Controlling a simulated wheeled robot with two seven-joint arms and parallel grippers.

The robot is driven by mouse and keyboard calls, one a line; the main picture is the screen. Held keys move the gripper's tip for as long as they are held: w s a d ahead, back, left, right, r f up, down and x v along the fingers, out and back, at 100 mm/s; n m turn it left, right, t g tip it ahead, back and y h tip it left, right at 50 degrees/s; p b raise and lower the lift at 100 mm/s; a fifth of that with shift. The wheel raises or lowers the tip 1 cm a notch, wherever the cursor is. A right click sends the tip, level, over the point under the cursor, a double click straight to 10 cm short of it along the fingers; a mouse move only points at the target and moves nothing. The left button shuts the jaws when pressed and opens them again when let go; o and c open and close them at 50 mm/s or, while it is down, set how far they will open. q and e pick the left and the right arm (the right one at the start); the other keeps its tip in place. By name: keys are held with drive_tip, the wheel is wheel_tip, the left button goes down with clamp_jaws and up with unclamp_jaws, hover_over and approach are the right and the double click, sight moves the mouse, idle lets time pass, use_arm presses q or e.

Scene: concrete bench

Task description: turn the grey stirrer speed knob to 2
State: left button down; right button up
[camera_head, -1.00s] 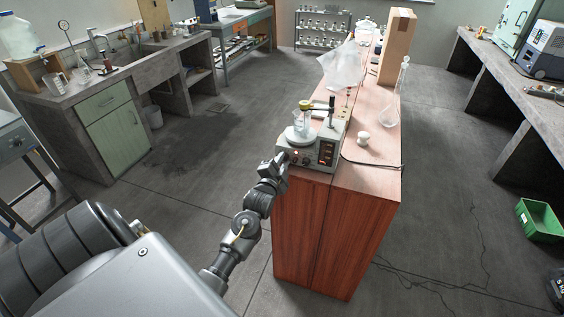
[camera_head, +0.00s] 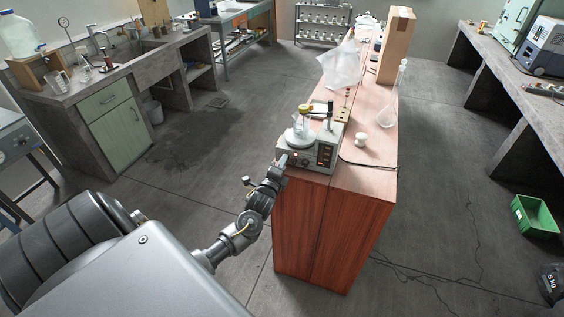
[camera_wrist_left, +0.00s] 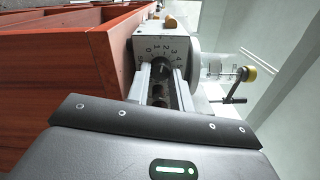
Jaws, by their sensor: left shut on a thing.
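The stirrer (camera_head: 312,155) is a grey box at the near end of the red-brown wooden cabinet, with a glass beaker (camera_head: 300,133) on its plate. Its numbered dial face (camera_wrist_left: 186,52) shows in the left wrist view. My left gripper (camera_head: 281,163) is at the stirrer's front panel. Numerals show around the fingertips. My right gripper is not in view.
A white round pot (camera_head: 360,140), a dark cable (camera_head: 365,163), a glass flask (camera_head: 391,108) and a tall cardboard box (camera_head: 396,45) are on the cabinet top (camera_head: 372,120). A green crate (camera_head: 535,217) is on the floor at right. The floor left of the cabinet is clear.

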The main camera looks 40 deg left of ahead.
use_arm(q)
drive_tip(key=shift+m, duration=0.4)
drive_tip(key=c, duration=1.2)
unclamp_jaws()
drive_tip(key=shift+c, duration=0.2)
